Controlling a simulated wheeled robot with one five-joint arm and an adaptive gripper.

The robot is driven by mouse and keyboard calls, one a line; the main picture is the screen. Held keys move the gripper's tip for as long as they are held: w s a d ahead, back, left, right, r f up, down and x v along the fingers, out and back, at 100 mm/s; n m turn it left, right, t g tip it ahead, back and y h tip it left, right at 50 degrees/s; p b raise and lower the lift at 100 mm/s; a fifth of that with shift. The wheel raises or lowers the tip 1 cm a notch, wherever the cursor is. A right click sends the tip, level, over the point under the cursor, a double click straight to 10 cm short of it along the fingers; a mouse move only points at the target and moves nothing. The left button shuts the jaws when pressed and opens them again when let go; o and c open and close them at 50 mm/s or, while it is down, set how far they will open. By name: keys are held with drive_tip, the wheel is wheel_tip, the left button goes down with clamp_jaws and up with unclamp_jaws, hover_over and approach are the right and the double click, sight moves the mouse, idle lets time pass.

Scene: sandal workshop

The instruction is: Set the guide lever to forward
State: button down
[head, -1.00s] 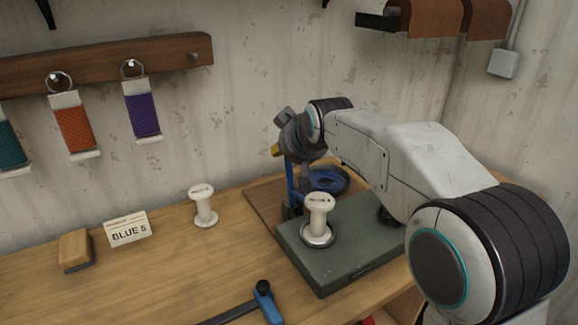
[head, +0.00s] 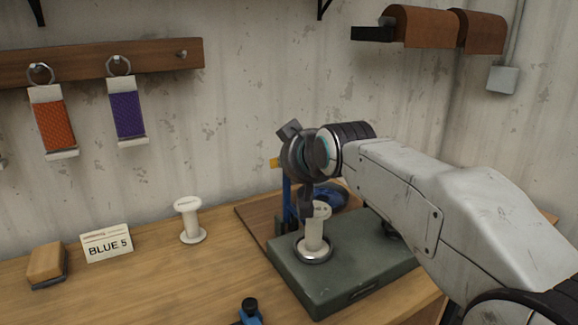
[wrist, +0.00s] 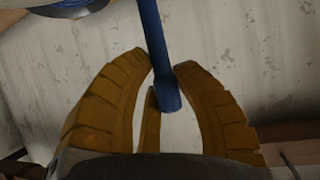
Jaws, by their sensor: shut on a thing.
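The guide lever shows as a blue rod (wrist: 155,45) in the wrist view, its rounded end between the yellow fingers of my gripper (wrist: 162,65). My gripper is shut on it. In the head view my gripper (head: 275,162) is mostly hidden behind my own wrist, with only a bit of yellow showing. A blue upright part (head: 287,195) stands just below it, behind the green block (head: 350,275). I cannot tell which position the lever is in.
Another spool (head: 189,220), a "BLUE 5" card (head: 106,243) and a wooden brush (head: 46,264) are on the bench. Orange (head: 53,122) and purple (head: 128,110) straps hang on the wall.

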idle(0.3)
drive_tip(key=c, duration=0.8)
unclamp_jaws()
drive_tip(key=shift+s+d, duration=0.1)
drive_tip(key=shift+c, duration=0.2)
drive_tip(key=shift+r, duration=0.1)
drive_tip(key=v, duration=1.2)
drive_tip(key=shift+d, duration=0.1)
